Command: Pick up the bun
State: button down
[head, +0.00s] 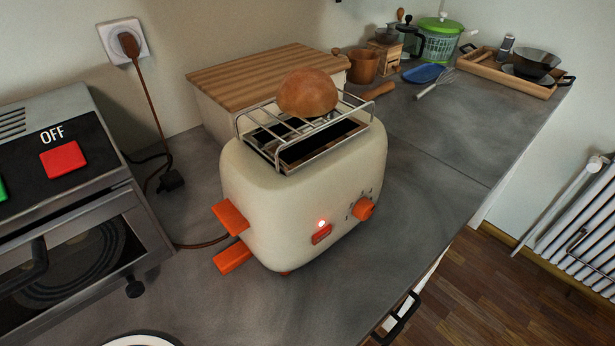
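The bun (307,92) is a round, golden-brown dome. It sits on the wire rack (348,103) on top of the cream toaster (305,198), toward the rack's back side. The toaster stands on the grey counter, with orange levers at its left end, an orange knob and a lit indicator on its front. My gripper is not in this view. Nothing touches the bun apart from the rack, as far as this view shows.
A wooden-lidded box (255,75) stands close behind the toaster. An oven (75,190) with a red button is at the left. A plugged cord (147,98) hangs on the wall. Pots, a wooden tray (518,75) and utensils stand far back. Counter right of the toaster is clear.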

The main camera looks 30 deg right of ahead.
aim_at(305, 91)
jog(key=k+j+z, duration=0.15)
jog(key=j, duration=0.25)
jog(key=k+j+z, duration=0.2)
jog(key=j, duration=0.2)
jog(key=j+z, duration=0.15)
jog(key=j, duration=0.25)
jog(key=k+j+z, duration=0.2)
jog(key=k+j, duration=0.05)
jog(key=j, duration=0.05)
